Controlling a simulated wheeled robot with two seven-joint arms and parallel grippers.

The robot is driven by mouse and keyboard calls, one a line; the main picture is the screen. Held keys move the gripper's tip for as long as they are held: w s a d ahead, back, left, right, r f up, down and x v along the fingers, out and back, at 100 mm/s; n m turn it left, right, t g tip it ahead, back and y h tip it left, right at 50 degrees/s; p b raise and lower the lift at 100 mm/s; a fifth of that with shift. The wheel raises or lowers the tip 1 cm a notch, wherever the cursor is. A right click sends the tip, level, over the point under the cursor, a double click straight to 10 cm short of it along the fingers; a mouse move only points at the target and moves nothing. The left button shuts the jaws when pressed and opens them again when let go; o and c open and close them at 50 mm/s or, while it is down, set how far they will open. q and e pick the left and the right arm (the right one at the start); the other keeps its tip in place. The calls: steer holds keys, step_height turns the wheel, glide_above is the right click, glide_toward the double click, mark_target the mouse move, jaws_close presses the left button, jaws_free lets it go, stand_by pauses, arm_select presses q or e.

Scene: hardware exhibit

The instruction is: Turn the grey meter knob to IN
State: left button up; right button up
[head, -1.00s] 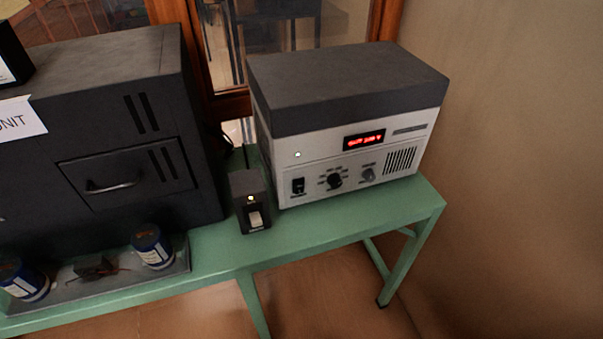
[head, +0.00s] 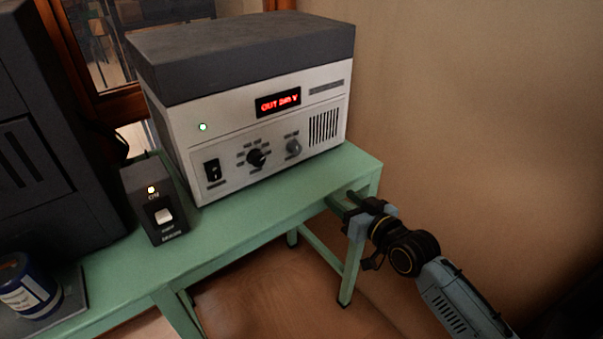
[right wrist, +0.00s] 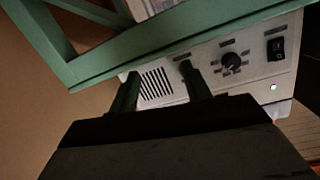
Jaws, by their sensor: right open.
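The grey meter knob (head: 293,147) is on the white front panel of the meter unit (head: 330,93), right of a larger black knob (head: 257,158). Its pointer direction is too small to read. The red display (head: 278,103) starts with "OUT". My right gripper (head: 343,203) is open and empty by the table's right front edge, lower right of the knob and apart from it. In the right wrist view, the two fingers (right wrist: 160,92) point toward the panel, seen upside down; one finger seems to cover the grey knob. My left gripper is out of view.
The green table (head: 270,205) has its edge and legs close to my right gripper. A small black switch box (head: 153,200) stands left of the unit. A dark cabinet (head: 40,150) and a blue can (head: 28,285) are at left. A bare wall is at right.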

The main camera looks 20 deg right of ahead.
step_height(320, 180, up, 6)
steer(key=a+t+y+b, duration=0.1)
steer(key=a+y, duration=0.1)
steer(key=b, duration=0.3)
glide_toward(298, 150)
steer(key=shift+n, duration=0.4)
steer(key=x, duration=0.7)
steer(key=shift+b+x, duration=0.3)
steer(key=shift+x, duration=0.45)
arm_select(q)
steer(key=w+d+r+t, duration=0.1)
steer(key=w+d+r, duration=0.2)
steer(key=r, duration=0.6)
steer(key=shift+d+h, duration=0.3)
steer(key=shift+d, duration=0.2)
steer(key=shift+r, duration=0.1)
arm_select(e)
steer(key=c, duration=1)
